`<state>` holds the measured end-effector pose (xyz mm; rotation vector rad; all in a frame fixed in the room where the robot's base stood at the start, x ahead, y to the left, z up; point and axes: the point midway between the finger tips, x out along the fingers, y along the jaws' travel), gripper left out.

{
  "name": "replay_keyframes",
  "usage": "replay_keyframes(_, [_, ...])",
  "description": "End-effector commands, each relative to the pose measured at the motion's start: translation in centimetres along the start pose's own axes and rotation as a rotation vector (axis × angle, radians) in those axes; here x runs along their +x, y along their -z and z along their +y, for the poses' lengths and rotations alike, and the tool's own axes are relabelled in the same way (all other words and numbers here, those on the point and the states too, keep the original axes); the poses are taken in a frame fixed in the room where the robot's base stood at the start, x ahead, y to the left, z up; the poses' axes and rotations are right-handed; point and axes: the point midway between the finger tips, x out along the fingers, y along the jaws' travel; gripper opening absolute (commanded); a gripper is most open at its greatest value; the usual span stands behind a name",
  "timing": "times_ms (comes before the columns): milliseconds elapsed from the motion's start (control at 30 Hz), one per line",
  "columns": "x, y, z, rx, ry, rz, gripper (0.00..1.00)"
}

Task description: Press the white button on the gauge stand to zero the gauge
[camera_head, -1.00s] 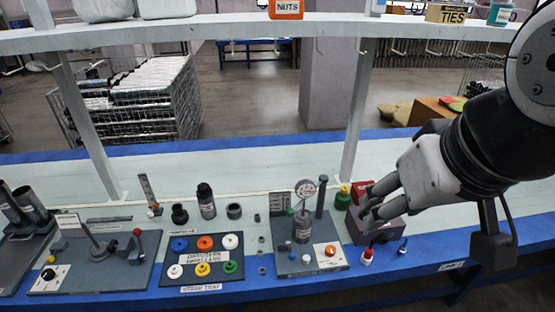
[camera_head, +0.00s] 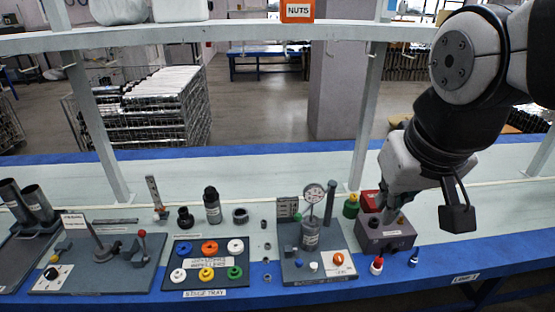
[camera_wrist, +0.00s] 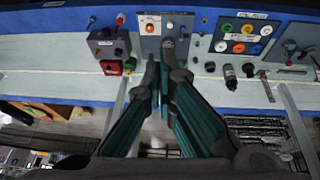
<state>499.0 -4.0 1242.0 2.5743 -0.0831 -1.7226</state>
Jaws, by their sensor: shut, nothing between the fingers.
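The gauge stand (camera_head: 290,268) is a grey plate with a round white dial gauge (camera_head: 314,194) on a grey cylinder. The small white button (camera_head: 313,267) sits on the plate, left of an orange knob (camera_head: 338,259). The gauge dial is hard to make out there.
The dark box (camera_head: 400,241) with a red block (camera_head: 370,201) behind it stands right of the stand. A tray of coloured rings (camera_head: 208,282) lies left. A shelf (camera_head: 235,33) spans above.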

Motion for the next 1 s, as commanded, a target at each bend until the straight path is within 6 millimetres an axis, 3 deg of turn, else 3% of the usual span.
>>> replay_keyframes(33, [2.6,1.4,-0.1,-0.003,-0.01,-0.025,0.0])
replay_keyframes(267, [10.9,5.8,-0.5,-0.014,-0.038,-0.11,0.0])
replay_keyframes(500, [20.4,9.4,-1.2,-0.028,-0.042,-0.195,0.0])
replay_keyframes(700, [28.9,11.4,-2.0,-0.03,-0.025,-0.262,0.0])
replay_keyframes(1000, [41.4,12.6,-3.6,-0.023,0.026,-0.351,0.0])
